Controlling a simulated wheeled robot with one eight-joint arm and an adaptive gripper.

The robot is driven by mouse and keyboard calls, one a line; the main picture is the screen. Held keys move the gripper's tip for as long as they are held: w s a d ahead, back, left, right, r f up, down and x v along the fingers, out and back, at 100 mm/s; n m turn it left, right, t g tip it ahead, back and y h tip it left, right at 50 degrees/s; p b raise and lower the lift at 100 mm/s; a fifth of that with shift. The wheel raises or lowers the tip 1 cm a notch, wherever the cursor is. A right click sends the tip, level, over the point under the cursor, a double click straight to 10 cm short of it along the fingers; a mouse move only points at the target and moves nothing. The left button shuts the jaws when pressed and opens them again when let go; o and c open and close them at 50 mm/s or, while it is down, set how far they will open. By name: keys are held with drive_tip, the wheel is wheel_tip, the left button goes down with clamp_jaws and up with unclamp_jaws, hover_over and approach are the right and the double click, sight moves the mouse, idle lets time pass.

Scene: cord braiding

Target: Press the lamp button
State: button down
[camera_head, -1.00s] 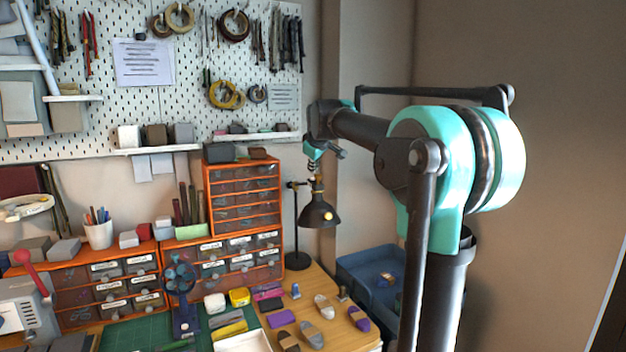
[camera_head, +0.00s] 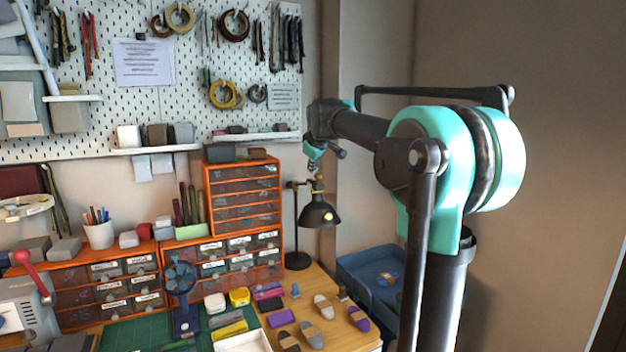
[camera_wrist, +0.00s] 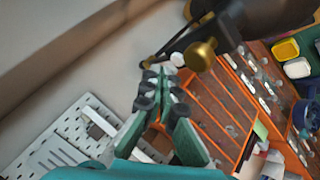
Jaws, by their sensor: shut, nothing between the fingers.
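The desk lamp (camera_head: 318,213) has a dark shade on a thin stand at the back right of the desk. A pale yellow bulb shows under its shade. My gripper (camera_head: 316,168) is just above the shade in the head view. In the wrist view my gripper (camera_wrist: 165,82) has its fingers together and empty. A brass knob (camera_wrist: 200,55) on the lamp's dark body is close to the fingertips, to their upper right. I cannot tell whether they touch, or which part is the button.
Orange drawer cabinets (camera_head: 243,197) stand just left of the lamp. A pegboard (camera_head: 190,80) with shelves is behind. A blue bin (camera_head: 365,262) is on the right. Shoe-shaped pieces and small blocks lie on the wooden desk (camera_head: 350,335) in front.

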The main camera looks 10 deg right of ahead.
drive_tip(key=shift+f, duration=0.2)
drive_tip(key=shift+f, duration=0.2)
drive_tip(key=shift+f, duration=0.4)
idle(0.9)
drive_tip(key=shift+r, duration=0.8)
drive_tip(key=shift+r, duration=2.5)
drive_tip(key=shift+s, duration=0.15)
